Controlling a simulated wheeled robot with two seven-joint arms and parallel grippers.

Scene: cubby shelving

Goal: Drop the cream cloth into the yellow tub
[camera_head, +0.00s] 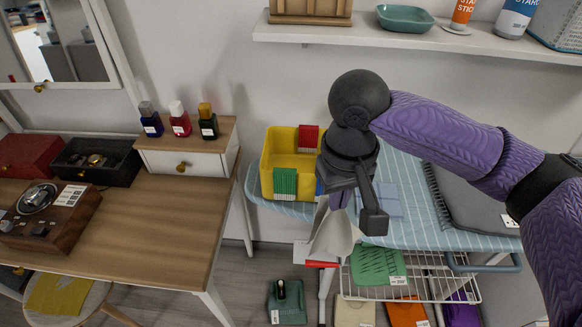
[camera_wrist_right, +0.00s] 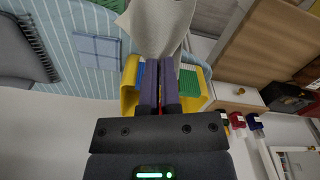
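The cream cloth (camera_head: 335,238) hangs from my right gripper (camera_head: 338,203), below its fingertips. It also shows at the top of the right wrist view (camera_wrist_right: 158,26), where the fingers (camera_wrist_right: 168,62) are closed together on it. The yellow tub (camera_head: 273,147) stands on the blue striped ironing board, to the left of my right gripper. Red, green and blue items show in it. In the right wrist view the tub (camera_wrist_right: 129,98) lies behind the fingers and is partly hidden by them. The cloth hangs beside the tub in the head view. My left gripper is not in view.
The striped board (camera_head: 425,233) also carries folded blue cloth (camera_head: 388,203) and a dark grey folded item (camera_head: 470,205). A wire rack (camera_head: 440,290) sits below. A wooden desk (camera_head: 165,225) with bottles and boxes stands left. A white shelf (camera_head: 420,42) runs above my arm.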

